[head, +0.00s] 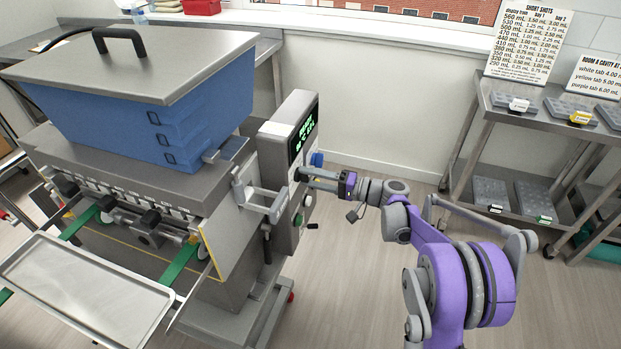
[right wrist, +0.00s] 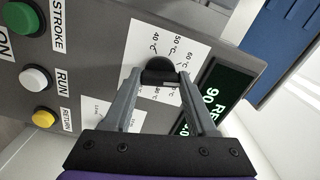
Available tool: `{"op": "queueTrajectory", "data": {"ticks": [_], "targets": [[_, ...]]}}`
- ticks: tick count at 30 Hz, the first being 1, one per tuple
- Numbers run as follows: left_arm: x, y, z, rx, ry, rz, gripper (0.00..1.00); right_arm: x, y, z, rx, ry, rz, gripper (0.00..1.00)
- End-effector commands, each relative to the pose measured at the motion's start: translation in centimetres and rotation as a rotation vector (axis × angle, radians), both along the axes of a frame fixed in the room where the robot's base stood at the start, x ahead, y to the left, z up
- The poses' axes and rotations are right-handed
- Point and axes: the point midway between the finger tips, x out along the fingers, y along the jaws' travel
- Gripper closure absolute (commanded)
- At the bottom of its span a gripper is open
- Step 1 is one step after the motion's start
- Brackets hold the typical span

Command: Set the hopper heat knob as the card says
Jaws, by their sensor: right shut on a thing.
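The black heat knob (right wrist: 160,70) sits on a white dial label (right wrist: 140,38) in the right wrist view, with marks of 40, 50 and 60 °C legible around it. My right gripper (right wrist: 158,78) is shut on the knob, one finger on each side. In the head view my right gripper (head: 303,174) reaches the face of the grey control box (head: 282,150), and the knob is hidden there. The green-lit display (right wrist: 207,95) is beside the dial, its text only partly readable. The blue hopper (head: 190,115) stands left of the box. My left gripper is out of view.
Green, white and yellow buttons (right wrist: 35,78) lie along the panel, clear of the fingers. A steel tray (head: 85,290) is at the front left. A rack with moulds and cards (head: 528,40) stands at the right. Floor between is open.

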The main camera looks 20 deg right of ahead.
Motion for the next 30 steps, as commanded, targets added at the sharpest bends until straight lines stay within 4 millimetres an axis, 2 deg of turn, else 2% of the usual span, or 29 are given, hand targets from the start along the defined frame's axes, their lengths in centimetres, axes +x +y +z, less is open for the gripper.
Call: {"op": "queueTrajectory", "data": {"ticks": [18, 30], "targets": [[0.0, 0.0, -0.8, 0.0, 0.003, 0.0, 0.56, 0.0, 0.0, 0.0, 0.322, 0.479, 0.0, 0.98], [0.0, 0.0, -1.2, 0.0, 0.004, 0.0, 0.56, 0.0, 0.0, 0.0, 0.472, 0.7, 0.0, 0.98]]}}
